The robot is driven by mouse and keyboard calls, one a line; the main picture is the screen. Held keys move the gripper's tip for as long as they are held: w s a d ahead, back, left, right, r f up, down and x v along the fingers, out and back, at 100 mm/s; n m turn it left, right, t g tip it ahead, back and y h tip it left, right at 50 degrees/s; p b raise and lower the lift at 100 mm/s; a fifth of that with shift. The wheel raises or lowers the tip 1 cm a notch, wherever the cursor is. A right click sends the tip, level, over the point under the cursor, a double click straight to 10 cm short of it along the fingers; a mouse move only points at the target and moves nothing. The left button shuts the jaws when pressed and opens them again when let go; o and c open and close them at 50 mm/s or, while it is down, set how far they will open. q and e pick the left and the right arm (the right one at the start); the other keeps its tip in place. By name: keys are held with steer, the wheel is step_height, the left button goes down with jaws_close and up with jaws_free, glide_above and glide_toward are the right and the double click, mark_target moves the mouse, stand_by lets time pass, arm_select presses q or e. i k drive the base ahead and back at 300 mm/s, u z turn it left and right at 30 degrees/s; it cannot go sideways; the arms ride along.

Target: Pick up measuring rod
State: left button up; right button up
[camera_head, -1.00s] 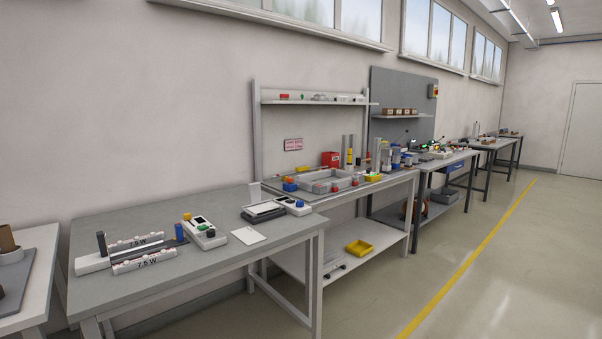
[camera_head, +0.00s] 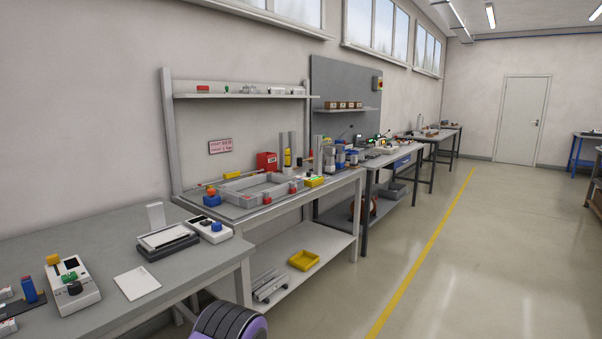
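I cannot pick out the measuring rod with certainty. A thin pale rod-like piece (camera_head: 211,183) with a reddish end lies at the back left of the second workbench (camera_head: 235,211), beside a yellow piece; it is too small to identify. Upright grey posts (camera_head: 292,149) stand at the back right of that bench. Neither of my grippers is in view. Only a dark ribbed and purple part, seemingly of my own arm, shows at the bottom edge.
The nearest bench (camera_head: 100,254) holds a grey control box (camera_head: 73,287), a white card (camera_head: 137,282) and a dark-based tray (camera_head: 168,243). A grey frame (camera_head: 246,195) lies on the second bench; a yellow bin (camera_head: 304,260) sits on its lower shelf. Open floor (camera_head: 480,260) lies right.

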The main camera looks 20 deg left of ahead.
mark_target(235, 174)
steer(key=z, duration=0.2)
steer(key=i, duration=1.4)
steer(key=u, duration=0.75)
steer(key=i, duration=1.1)
steer(key=u, duration=0.65)
